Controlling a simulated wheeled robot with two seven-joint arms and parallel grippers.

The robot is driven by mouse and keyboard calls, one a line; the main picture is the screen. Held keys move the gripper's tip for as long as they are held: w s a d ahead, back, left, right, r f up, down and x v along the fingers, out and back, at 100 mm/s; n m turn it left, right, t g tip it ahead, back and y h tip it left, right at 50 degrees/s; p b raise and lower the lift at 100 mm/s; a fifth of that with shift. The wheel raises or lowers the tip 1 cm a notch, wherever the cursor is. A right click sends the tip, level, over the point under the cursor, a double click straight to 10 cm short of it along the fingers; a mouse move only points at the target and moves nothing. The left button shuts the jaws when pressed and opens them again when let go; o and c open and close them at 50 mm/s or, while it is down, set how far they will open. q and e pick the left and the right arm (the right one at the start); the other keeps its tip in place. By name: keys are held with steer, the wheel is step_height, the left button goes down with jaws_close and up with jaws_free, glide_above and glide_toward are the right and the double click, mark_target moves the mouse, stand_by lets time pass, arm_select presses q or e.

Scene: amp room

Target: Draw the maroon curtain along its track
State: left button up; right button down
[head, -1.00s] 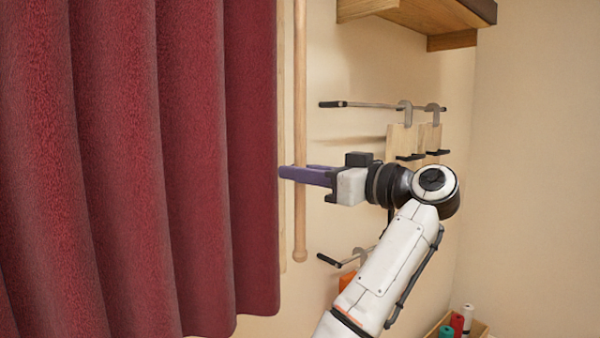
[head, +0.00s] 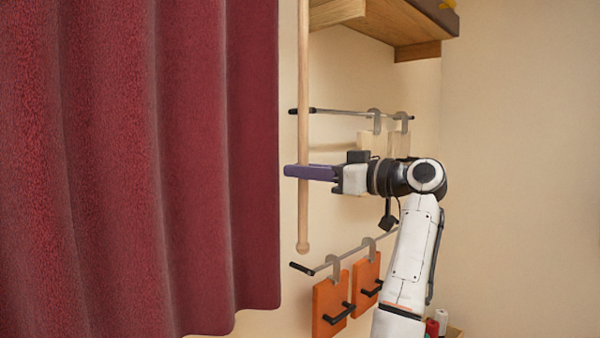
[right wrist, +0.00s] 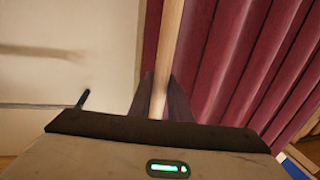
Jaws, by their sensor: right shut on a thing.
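The maroon curtain (head: 150,160) hangs in deep folds over the left half of the head view; its right edge is near the middle. It also fills the upper right of the right wrist view (right wrist: 225,60). A pale wooden rod (head: 303,110) hangs upright just right of that edge, its rounded lower end below my gripper. My right gripper (head: 300,171) is shut on the rod, level in the head view. In the right wrist view the rod (right wrist: 168,50) passes between the dark purple fingers (right wrist: 160,100). My left gripper is out of view. The curtain's top and track are not visible.
A wooden shelf (head: 385,22) juts from the wall above my right arm. Wall rails (head: 345,110) carry hooked boards behind the arm, with orange boards (head: 328,305) below. Red and white rolls (head: 437,322) stand at lower right. The right wall is bare.

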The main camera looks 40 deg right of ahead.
steer(key=shift+d+r, duration=0.2)
steer(key=c, duration=1.6)
jaws_free()
steer(key=shift+d+f, duration=0.1)
steer(key=shift+c, duration=0.2)
steer(key=b+v, duration=0.2)
steer(key=v, duration=0.8)
steer(key=shift+s, duration=0.2)
